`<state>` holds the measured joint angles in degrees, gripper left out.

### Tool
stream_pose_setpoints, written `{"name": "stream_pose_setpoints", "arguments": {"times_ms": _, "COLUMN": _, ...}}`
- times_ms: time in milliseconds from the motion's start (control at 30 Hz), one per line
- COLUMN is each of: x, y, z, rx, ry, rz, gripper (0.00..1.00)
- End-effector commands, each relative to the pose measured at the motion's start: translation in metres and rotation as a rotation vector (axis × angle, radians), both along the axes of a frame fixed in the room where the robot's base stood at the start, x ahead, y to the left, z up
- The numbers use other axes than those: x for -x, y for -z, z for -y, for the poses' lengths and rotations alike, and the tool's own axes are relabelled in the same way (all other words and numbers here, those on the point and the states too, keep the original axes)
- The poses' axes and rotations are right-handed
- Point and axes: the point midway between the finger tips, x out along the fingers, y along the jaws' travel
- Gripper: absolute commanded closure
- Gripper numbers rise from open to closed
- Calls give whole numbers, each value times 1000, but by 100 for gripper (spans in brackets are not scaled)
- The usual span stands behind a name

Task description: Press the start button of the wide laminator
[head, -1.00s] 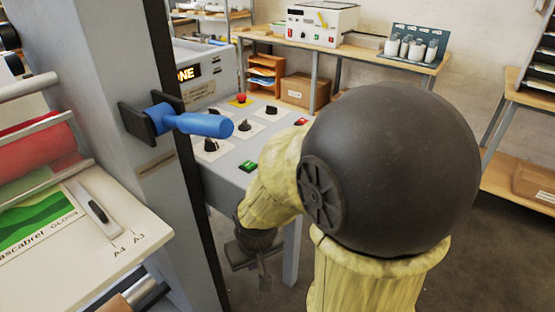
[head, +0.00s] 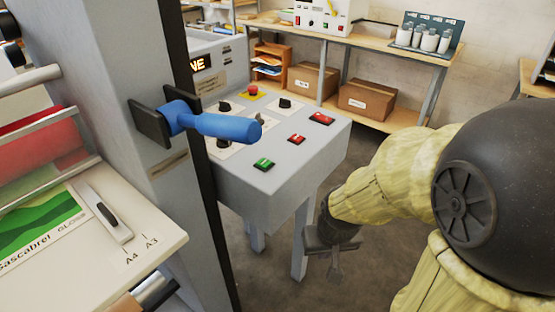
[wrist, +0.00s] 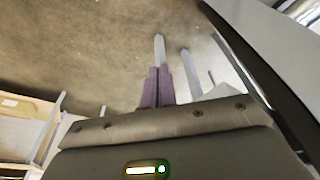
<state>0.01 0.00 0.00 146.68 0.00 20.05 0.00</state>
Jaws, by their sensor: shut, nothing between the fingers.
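The wide laminator's grey control box (head: 310,160) stands on legs in the middle of the head view. A green button (head: 263,164) with a pale mark sits near the front edge of its sloped top. My gripper (head: 336,272) hangs below and to the right of the box, apart from it, pointing down and empty. Its fingers also show close together in the wrist view (wrist: 156,88), over the floor. The green button is not seen in the wrist view.
The panel also carries red buttons (head: 296,139) and (head: 321,118), black knobs (head: 285,103) and a red mushroom button (head: 253,90). A blue lever (head: 220,126) juts out in front of the panel's left part. Cartons (head: 367,101) stand under the back bench. Floor between is clear.

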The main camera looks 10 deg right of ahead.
Motion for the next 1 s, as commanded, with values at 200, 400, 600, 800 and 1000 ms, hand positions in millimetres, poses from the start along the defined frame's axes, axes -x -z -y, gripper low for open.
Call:
{"name": "stream_pose_setpoints", "arguments": {"times_ms": 200, "x": 0, "y": 0, "z": 0, "rx": 0, "ry": 0, "rz": 0, "gripper": 100}}
{"name": "stream_pose_setpoints", "arguments": {"times_ms": 400, "x": -2, "y": -6, "z": -2, "rx": -10, "ry": 12, "rz": -5, "gripper": 100}}
{"name": "stream_pose_setpoints", "arguments": {"times_ms": 600, "x": -12, "y": -33, "z": -16, "rx": -86, "ry": 95, "rz": -47, "gripper": 100}}
{"name": "stream_pose_setpoints", "arguments": {"times_ms": 800, "x": -32, "y": -69, "z": -37, "rx": -223, "ry": 242, "rz": -109, "gripper": 100}}
{"name": "stream_pose_setpoints", "arguments": {"times_ms": 1000, "x": -56, "y": -101, "z": -59, "rx": -368, "ry": 398, "rz": -163, "gripper": 100}}
